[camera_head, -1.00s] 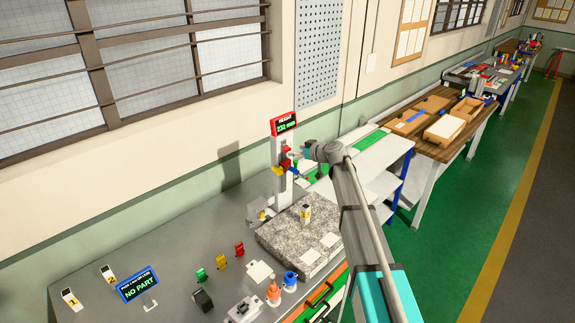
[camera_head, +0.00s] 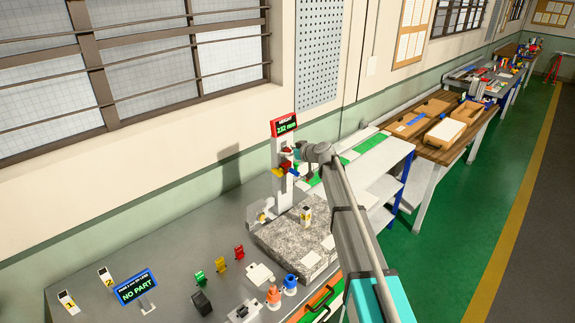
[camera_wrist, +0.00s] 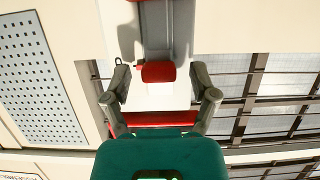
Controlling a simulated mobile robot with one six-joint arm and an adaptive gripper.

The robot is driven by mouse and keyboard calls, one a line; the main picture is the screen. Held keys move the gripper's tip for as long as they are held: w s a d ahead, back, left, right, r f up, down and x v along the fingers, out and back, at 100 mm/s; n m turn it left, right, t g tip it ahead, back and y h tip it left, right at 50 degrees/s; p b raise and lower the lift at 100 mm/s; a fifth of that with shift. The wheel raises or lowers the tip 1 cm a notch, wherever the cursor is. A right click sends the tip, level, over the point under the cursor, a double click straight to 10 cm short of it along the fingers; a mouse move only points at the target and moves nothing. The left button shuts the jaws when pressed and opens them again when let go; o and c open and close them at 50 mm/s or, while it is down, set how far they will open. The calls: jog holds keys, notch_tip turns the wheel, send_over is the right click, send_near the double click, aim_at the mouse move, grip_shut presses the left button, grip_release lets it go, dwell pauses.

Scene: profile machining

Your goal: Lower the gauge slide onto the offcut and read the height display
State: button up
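The height gauge column (camera_head: 283,192) stands white and upright behind the granite plate (camera_head: 275,240). Its red-framed height display (camera_head: 284,125) on top shows green digits that look like 232 mm. The slide (camera_head: 285,168), with red, yellow and blue parts, sits high on the column, well above the plate. A small pale block with a dark mark, apparently the offcut (camera_head: 305,214), stands on the plate. My gripper (camera_head: 296,152) is at the slide. In the wrist view its fingers (camera_wrist: 160,80) are spread either side of a red knob (camera_wrist: 157,71), with gaps on both sides.
On the grey bench are a "NO PART" sign (camera_head: 136,286), numbered markers (camera_head: 67,301), small coloured clips (camera_head: 220,265), a black block (camera_head: 202,302) and orange and blue pieces (camera_head: 290,281). White shelving (camera_head: 370,160) stands to the right of the gauge.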

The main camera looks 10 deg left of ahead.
aim_at(288, 165)
jog(key=shift+d, duration=0.1)
grip_shut()
jog(key=shift+f, duration=0.1)
jog(key=shift+f+b, duration=1.4)
jog(key=shift+b, duration=0.1)
jog(key=shift+f, duration=0.15)
jog(key=shift+f+b, duration=1.35)
jog(key=shift+b, duration=0.15)
jog(key=shift+f, duration=0.2)
